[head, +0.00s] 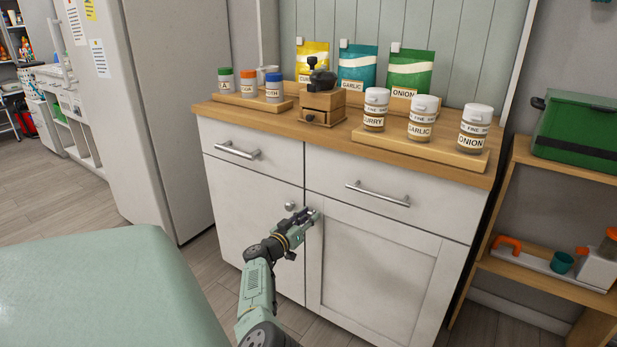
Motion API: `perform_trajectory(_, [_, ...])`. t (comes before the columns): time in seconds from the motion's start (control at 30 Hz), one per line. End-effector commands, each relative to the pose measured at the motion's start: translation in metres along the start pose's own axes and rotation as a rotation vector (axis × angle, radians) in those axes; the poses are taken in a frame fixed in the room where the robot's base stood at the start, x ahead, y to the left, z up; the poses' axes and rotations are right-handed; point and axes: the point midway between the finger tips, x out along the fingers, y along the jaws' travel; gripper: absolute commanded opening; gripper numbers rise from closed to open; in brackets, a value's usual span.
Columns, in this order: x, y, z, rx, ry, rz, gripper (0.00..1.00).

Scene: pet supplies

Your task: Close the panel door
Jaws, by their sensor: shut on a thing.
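The white cabinet has two panel doors below its drawers. The right panel door (375,270) looks flush or nearly flush with the front; a small gap is hard to tell. The left panel door (240,205) looks shut, with its round knob (290,206) showing bare. My gripper (313,216) is at the upper left corner of the right door, shut on what appears to be that door's knob. The fingers hide the knob.
Two drawers with bar handles (378,194) sit above the doors. The wooden top (225,109) carries jars, pouches and a grinder (322,100). A wooden shelf (545,263) stands at the right and a white fridge-like unit (165,90) at the left. Floor shows in front of the cabinet.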

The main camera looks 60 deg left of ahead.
Motion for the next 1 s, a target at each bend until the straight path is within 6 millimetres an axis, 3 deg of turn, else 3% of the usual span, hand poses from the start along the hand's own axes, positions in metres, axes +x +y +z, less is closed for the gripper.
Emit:
perform_trajectory(0.33, [0.0039,0.0017,-0.0026,0.002,0.001,-0.003,0.00])
perform_trajectory(0.37, [0.0039,0.0017,-0.0028,0.002,0.002,-0.002,0.29])
perform_trajectory(0.63, [0.0027,0.0013,-0.0020,0.002,0.001,-0.001,0.47])
perform_trajectory(1.0, [0.0005,0.0005,-0.0016,0.002,0.001,0.000,0.48])
